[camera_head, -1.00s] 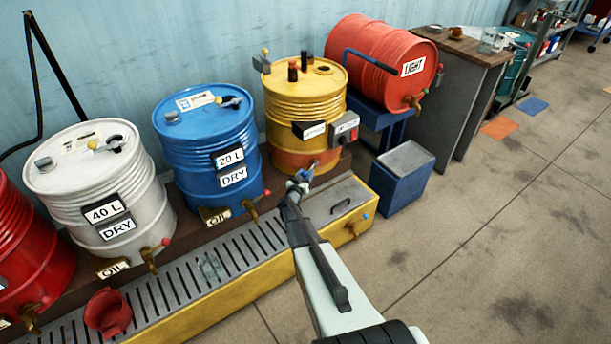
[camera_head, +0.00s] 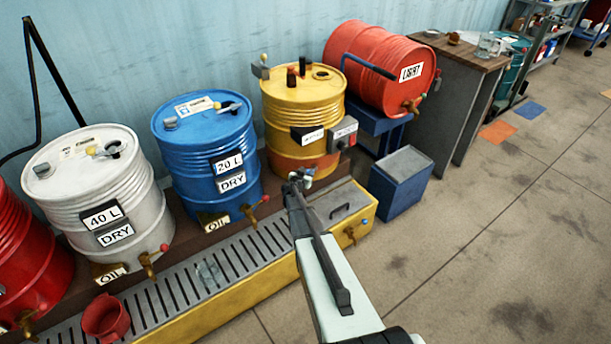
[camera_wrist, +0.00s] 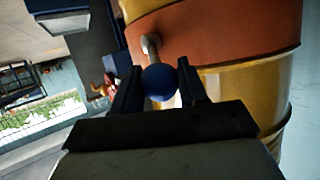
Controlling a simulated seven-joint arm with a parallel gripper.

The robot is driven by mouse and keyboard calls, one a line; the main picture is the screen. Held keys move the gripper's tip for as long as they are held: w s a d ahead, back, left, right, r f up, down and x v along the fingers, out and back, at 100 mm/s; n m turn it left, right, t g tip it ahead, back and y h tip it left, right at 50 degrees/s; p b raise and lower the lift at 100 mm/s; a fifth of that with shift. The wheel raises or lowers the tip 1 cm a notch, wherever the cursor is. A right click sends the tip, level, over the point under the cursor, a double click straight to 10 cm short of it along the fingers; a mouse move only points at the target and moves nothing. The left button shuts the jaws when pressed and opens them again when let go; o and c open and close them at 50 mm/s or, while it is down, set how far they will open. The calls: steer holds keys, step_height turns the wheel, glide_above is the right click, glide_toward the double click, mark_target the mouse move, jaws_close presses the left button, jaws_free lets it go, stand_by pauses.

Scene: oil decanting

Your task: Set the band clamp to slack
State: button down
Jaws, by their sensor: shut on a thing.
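The yellow drum (camera_head: 303,112) stands against the wall with an orange band (camera_head: 321,164) around its lower part; I take this band as the clamp. In the wrist view the orange band (camera_wrist: 216,33) fills the upper right. A short metal lever (camera_wrist: 150,45) sticks out from it and ends in a blue ball knob (camera_wrist: 160,82). My gripper (camera_head: 298,180) is at the drum's lower front. In the wrist view my gripper (camera_wrist: 160,88) has its two dark fingers on either side of the knob, shut on it. In the head view the fingers mostly hide the knob.
A grey control box with a red button (camera_head: 343,133) sits on the drum above my gripper. A blue bin (camera_head: 400,182) stands to the right. The yellow grated trough (camera_head: 275,268) runs below, with a red jug (camera_head: 105,318) on it.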

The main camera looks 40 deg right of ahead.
steer(key=d+r, duration=0.4)
steer(key=d, duration=0.1)
steer(key=shift+r, duration=0.15)
stand_by(0.5)
steer(key=shift+w+d, duration=0.1)
steer(key=shift+d, duration=0.1)
steer(key=c, duration=0.7)
jaws_free()
steer(key=shift+c, duration=0.2)
steer(key=shift+o, duration=0.4)
steer(key=shift+a, duration=0.15)
